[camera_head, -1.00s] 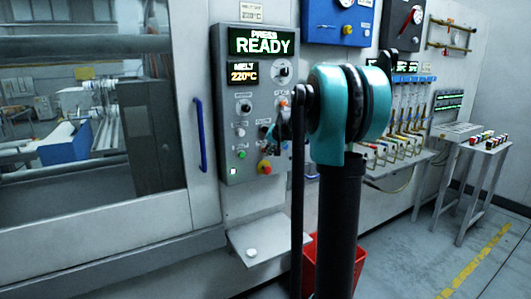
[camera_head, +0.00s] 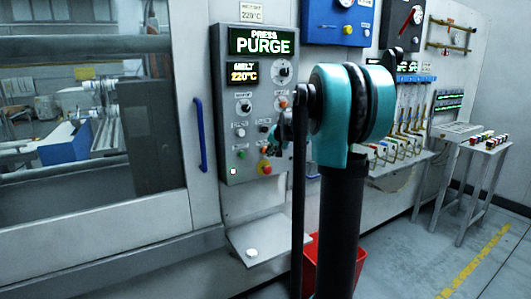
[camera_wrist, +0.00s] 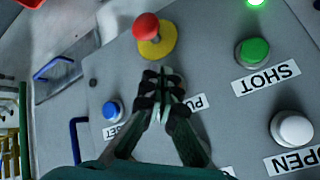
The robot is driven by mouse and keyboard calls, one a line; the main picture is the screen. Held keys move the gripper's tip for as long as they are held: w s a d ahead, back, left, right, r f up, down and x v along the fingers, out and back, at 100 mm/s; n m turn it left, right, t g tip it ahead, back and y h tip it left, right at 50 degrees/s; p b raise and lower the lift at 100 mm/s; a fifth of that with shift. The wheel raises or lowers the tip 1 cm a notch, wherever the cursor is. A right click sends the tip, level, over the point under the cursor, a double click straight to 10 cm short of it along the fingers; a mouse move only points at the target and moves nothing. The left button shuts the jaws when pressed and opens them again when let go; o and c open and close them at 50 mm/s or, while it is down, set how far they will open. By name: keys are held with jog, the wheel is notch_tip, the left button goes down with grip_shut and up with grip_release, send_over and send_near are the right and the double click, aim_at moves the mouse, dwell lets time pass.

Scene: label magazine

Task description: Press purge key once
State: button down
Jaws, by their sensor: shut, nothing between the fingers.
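The control panel (camera_head: 232,110) stands left of my arm in the head view. Its display (camera_head: 264,42) reads "PRESS PURGE", with "MELT 220°C" below. In the wrist view my gripper (camera_wrist: 164,78) is shut and empty, its fingertips against or just over the panel face. A label beginning "PU" (camera_wrist: 192,103) shows just right of the fingers. The key it names is hidden behind the fingers, so I cannot see whether it is pressed in. A blue key (camera_wrist: 112,110) lies to the left, with a partly hidden label.
A red mushroom knob (camera_wrist: 146,26) on a yellow plate is close beyond the fingertips. A green SHOT key (camera_wrist: 253,51) and a white OPEN key (camera_wrist: 291,129) lie to the right. A blue door handle (camera_head: 201,135) and small shelf (camera_head: 270,240) are near the panel.

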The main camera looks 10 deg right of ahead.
jog(key=shift+s, duration=0.2)
jog(key=s, duration=0.1)
jog(key=s+d, duration=0.1)
jog(key=s, duration=0.2)
jog(key=shift+s+d, duration=0.3)
jog(key=shift+s, duration=0.1)
dwell(0.7)
jog(key=s+a+f+n+g, duration=0.1)
jog(key=s+a+f, duration=0.1)
jog(key=s+f, duration=0.6)
jog(key=s+a+f+n+g+h, duration=0.1)
jog(key=s+f, duration=0.7)
jog(key=s, duration=0.9)
jog(key=s+a+f+n+g, duration=0.2)
jog(key=s+a+f+n, duration=0.1)
jog(key=s+f, duration=0.6)
jog(key=s, duration=0.3)
jog(key=shift+s+a+h, duration=0.2)
jog(key=shift+a+h, duration=0.1)
jog(key=shift+h, duration=0.1)
jog(key=shift+r, duration=0.1)
